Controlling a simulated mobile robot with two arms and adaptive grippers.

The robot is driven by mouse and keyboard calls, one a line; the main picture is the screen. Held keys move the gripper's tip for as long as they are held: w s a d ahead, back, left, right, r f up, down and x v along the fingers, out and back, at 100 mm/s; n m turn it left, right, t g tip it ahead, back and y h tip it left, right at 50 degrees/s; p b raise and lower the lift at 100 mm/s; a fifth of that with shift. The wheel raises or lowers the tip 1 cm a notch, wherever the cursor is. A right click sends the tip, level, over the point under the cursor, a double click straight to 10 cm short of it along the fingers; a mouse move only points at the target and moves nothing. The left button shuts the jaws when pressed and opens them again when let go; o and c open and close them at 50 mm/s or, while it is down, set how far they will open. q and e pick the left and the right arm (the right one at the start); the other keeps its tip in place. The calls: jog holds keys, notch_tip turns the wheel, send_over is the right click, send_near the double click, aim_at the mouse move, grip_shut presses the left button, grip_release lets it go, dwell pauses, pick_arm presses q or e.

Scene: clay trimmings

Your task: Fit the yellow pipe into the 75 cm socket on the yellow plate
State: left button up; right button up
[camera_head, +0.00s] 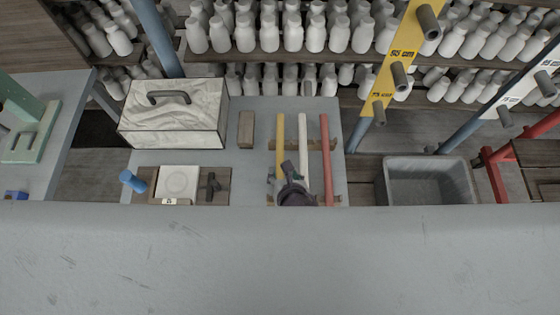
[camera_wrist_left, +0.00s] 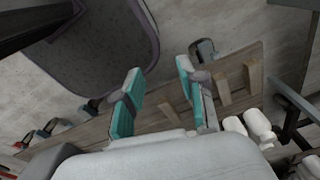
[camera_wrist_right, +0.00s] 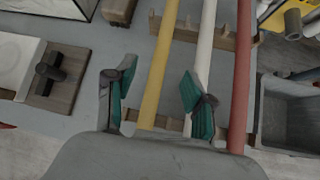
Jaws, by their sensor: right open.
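The yellow pipe (camera_head: 279,143) lies lengthwise on the grey table in the head view, left of a white and a red pipe. My right gripper (camera_head: 290,170) is over its near part. In the right wrist view the yellow pipe (camera_wrist_right: 160,65) runs between the open fingers (camera_wrist_right: 156,98), apparently untouched. My left gripper (camera_wrist_left: 160,95) is open and empty in the left wrist view, outside the head view.
The white pipe (camera_head: 303,140) and red pipe (camera_head: 326,150) lie close beside the yellow one on wooden rests. A lidded box (camera_head: 173,115), a wooden block (camera_head: 246,129) and a scale-like board (camera_head: 215,197) lie left. A grey bin (camera_head: 428,182) and white plate (camera_head: 515,92) are right.

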aim_at(280, 162)
jog(key=x, duration=0.2)
jog(key=shift+w+a+f, duration=0.1)
jog(key=shift+w, duration=0.15)
jog(key=shift+w+f, duration=0.35)
jog(key=p+x, duration=0.1)
jog(key=x, duration=0.2)
jog(key=shift+f, duration=0.25)
jog(key=shift+w+f, duration=0.45)
jog(key=shift+s, duration=0.1)
jog(key=c, duration=0.4)
pick_arm(q)
jog(key=shift+w+d+r, duration=0.1)
jog(key=shift+w+r, duration=0.45)
pick_arm(e)
grip_shut()
